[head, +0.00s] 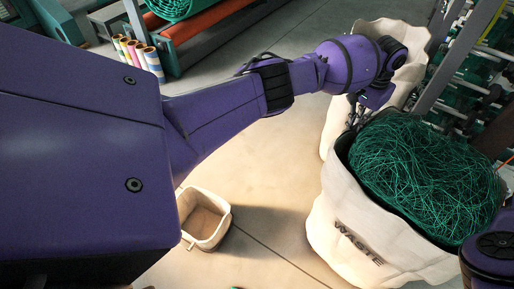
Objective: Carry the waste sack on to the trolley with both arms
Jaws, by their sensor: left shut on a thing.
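The waste sack (340,235) is a big cream fabric bag marked "WASTE", at the right of the head view. It is heaped with tangled green netting strands (425,175). My left arm reaches over from the left, and its gripper (352,122) is shut on the sack's rim at the far left side. The fingertips are small and partly hidden there. A purple part of my right arm shows at the lower right corner, beside the sack; its gripper is out of view. I cannot make out a trolley.
Another cream sack (335,125) stands just behind the waste sack. A small open cream bin (222,228) stands on the floor to the left. Machinery with green rollers (470,80) is close on the right. Coloured spools (152,62) stand at upper left. Floor between is clear.

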